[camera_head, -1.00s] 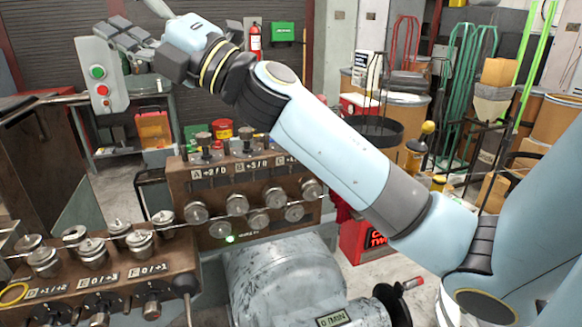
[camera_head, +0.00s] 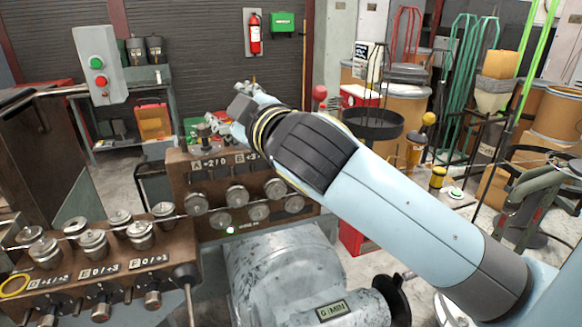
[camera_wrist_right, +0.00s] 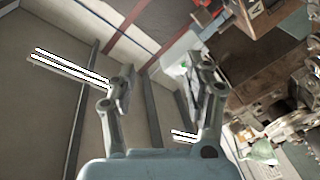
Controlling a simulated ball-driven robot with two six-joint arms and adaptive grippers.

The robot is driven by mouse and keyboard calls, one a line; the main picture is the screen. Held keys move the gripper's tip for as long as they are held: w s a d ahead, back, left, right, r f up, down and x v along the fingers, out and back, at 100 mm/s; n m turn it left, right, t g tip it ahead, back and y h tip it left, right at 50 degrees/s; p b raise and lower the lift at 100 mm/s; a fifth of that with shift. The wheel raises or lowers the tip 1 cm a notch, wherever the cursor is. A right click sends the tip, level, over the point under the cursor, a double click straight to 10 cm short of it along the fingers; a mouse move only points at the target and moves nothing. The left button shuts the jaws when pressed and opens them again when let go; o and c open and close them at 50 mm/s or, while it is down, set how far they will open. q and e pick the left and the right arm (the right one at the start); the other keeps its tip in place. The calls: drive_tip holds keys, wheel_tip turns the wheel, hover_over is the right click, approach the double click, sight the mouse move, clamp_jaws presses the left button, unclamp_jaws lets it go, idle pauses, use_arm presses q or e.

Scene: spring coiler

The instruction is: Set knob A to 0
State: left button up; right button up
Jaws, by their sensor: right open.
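Knob A (camera_head: 204,142) stands on top of the brown middle block, above its label "A +2/0" (camera_head: 210,162). Its pointer is too small to read. My right gripper (camera_head: 213,125) is at the top of this block, close above knob A and partly in front of it; I cannot tell whether they touch. In the right wrist view my right gripper (camera_wrist_right: 163,85) has its two fingers wide apart with nothing between them. Knob A cannot be made out there. My left gripper is not in view.
Several metal rollers (camera_head: 238,196) line the block's front. A second panel (camera_head: 100,275) with rollers and knobs D, E and F is at left. A grey machine housing (camera_head: 280,270) stands in front. A button box (camera_head: 99,65) hangs at upper left.

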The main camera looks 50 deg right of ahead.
drive_tip(key=s+a+f+m+g+y, duration=0.1)
drive_tip(key=s+f+g, duration=0.4)
drive_tip(key=f, duration=0.6)
drive_tip(key=s+a+f+m+g+y+b, duration=0.1)
drive_tip(key=s+a+f+m+g, duration=0.1)
drive_tip(key=s+f+g, duration=0.3)
drive_tip(key=s+f+m, duration=0.1)
drive_tip(key=s+f, duration=0.3)
drive_tip(key=f, duration=0.2)
drive_tip(key=shift+s+a+y, duration=0.3)
drive_tip(key=shift+a+y, duration=0.05)
drive_tip(key=shift+y, duration=0.05)
